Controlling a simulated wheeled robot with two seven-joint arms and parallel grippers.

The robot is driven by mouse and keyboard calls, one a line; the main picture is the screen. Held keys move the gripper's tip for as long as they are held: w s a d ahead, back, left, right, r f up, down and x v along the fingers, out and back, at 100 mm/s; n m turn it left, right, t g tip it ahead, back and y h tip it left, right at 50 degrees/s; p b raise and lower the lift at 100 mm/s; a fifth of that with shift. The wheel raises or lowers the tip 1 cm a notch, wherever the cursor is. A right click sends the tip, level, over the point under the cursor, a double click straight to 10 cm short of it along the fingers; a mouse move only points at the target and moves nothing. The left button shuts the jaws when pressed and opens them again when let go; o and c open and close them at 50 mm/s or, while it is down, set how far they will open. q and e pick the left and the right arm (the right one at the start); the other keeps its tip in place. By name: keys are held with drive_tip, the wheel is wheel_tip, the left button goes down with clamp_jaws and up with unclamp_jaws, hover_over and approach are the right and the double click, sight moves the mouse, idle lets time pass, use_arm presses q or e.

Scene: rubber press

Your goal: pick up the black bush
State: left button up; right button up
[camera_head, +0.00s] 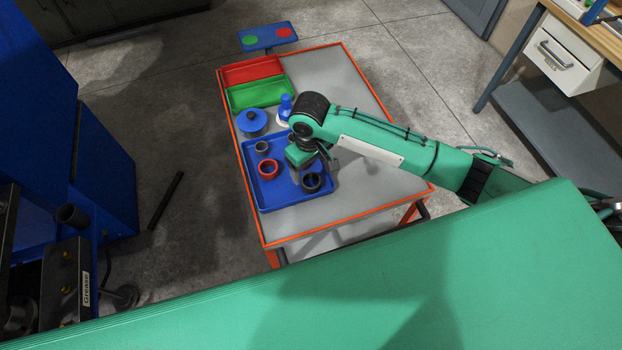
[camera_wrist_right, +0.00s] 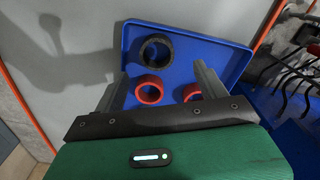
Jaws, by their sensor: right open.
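A black bush (camera_head: 312,182), a thick dark ring, lies on the blue tray (camera_head: 283,199) near its right side. It also shows in the right wrist view (camera_wrist_right: 156,50), beyond my fingertips. My right gripper (camera_wrist_right: 162,72) is open and empty above the tray, its two fingers apart. In the head view the right gripper (camera_head: 307,168) is beside the black bush and partly hidden by its own wrist. A smaller dark grey bush (camera_head: 262,147) stands farther back on the tray. My left gripper is not in view.
A red ring (camera_head: 268,168) lies on the tray; the wrist view shows two red rings, one (camera_wrist_right: 149,90) between my fingers. A blue pot (camera_head: 252,122), white-and-blue bottle (camera_head: 285,110), green bin (camera_head: 261,93) and red bin (camera_head: 252,70) stand behind. The cart's right side is clear.

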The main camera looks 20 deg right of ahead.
sight(309, 174)
drive_tip(key=shift+f, duration=0.7)
drive_tip(key=shift+d+f+p, duration=0.1)
drive_tip(key=shift+f+p, duration=0.15)
drive_tip(key=shift+p, duration=0.1)
drive_tip(key=f, duration=0.1)
drive_tip(key=f+p, duration=0.1)
drive_tip(key=f, duration=0.1)
drive_tip(key=shift+s+d+f+p, duration=0.1)
drive_tip(key=shift+d+f+p, duration=0.15)
drive_tip(key=shift+p, duration=0.1)
drive_tip(key=shift+f, duration=0.65)
drive_tip(key=c, duration=1)
drive_tip(key=shift+r, duration=0.1)
drive_tip(key=shift+c, duration=0.2)
